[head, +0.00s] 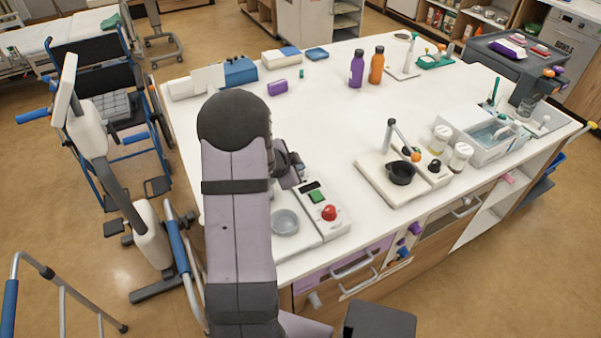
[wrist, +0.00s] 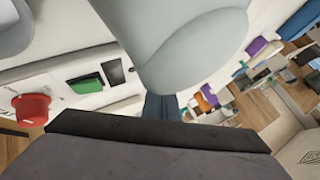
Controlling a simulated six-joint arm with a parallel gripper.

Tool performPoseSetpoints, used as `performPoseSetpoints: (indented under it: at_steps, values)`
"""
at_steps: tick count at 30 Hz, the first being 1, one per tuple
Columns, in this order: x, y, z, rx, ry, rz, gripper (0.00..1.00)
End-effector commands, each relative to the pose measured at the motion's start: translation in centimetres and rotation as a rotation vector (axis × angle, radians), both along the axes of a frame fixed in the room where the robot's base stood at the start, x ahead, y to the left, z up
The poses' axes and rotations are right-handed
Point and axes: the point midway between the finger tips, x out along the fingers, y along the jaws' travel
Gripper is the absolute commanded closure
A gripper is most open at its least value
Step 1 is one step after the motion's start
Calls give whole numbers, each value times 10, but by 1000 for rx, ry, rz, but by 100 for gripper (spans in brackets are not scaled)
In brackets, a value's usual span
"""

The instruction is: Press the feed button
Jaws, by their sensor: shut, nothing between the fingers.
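A pale device panel carries a green rectangular button (head: 317,196), a round red button (head: 329,213) and a small dark display (head: 310,186). In the wrist view, the green button (wrist: 87,83) and red button (wrist: 32,107) show at the left. I cannot read a label that tells which is the feed button. My gripper (head: 291,180) is beside the panel's far end, partly hidden behind my arm. In the wrist view, my gripper (wrist: 161,107) is shut and empty, to the right of the buttons and display. I cannot tell its height above the panel.
A large pale rounded shape (wrist: 190,45) covers the wrist view's upper middle. A black dish (head: 401,172) and white-lidded jars (head: 460,156) stand farther right. The middle of the white table (head: 330,125) is clear.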

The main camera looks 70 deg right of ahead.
Motion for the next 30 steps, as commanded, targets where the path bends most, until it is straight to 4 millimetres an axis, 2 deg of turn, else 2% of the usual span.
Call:
performPoseSetpoints:
  at_steps: [30]
  values:
    - [0,0,-7,0,1,1,100]
